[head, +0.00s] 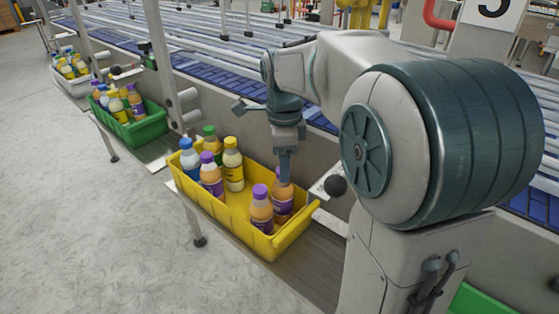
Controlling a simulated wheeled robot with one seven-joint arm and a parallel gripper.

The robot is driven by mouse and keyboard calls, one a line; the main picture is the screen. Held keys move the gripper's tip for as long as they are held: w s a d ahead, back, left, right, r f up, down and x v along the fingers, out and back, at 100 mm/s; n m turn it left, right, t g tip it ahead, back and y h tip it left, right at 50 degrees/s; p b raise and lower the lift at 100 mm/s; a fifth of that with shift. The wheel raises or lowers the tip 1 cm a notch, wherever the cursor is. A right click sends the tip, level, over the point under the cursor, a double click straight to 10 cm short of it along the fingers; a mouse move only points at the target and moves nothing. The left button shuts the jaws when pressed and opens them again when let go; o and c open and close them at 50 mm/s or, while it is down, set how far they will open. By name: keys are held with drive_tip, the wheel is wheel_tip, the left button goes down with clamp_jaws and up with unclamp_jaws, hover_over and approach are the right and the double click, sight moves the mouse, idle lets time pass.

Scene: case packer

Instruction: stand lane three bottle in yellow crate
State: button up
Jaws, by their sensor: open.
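The yellow crate (237,209) stands on a low shelf in the middle of the head view. Several bottles stand upright in it. At its left end are a blue-and-white one (190,160), a green-capped one (210,140), a purple-capped orange one (211,177) and a yellow-capped cream one (233,167). Two purple-capped orange bottles stand at its right end, a front one (261,211) and a back one (282,204). My gripper (284,178) points down, open, at the top of the back bottle and hides part of its cap. Whether the fingers touch it I cannot tell.
A green crate (145,132) and a white crate (72,86), both with bottles, stand farther left along the conveyor (200,70). A black ball knob (336,186) is just right of the yellow crate. The floor (80,220) at left is clear.

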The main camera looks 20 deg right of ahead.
wheel_tip(320, 180, up, 13)
drive_tip(key=shift+p, duration=0.4)
